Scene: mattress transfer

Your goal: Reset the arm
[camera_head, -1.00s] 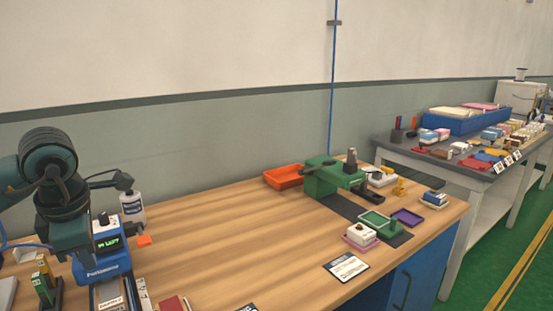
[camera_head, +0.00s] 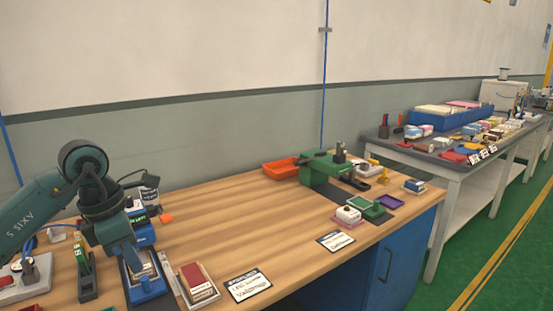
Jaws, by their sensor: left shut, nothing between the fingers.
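My left arm comes in from the left edge and bends down at a dark round joint. Its gripper (camera_head: 133,262) points down in front of a blue device (camera_head: 143,232) at the left end of the wooden bench (camera_head: 225,215). The fingers are small and dark against the blue parts behind. The gripper is shut with nothing held, and the arm hides part of the device. My right gripper is not in view.
A red-topped box (camera_head: 197,282) and a printed card (camera_head: 247,285) lie near the front edge. A green machine (camera_head: 325,168) and an orange tray (camera_head: 281,169) stand at the far end. The middle of the bench is clear. A second table (camera_head: 455,165) stands beyond.

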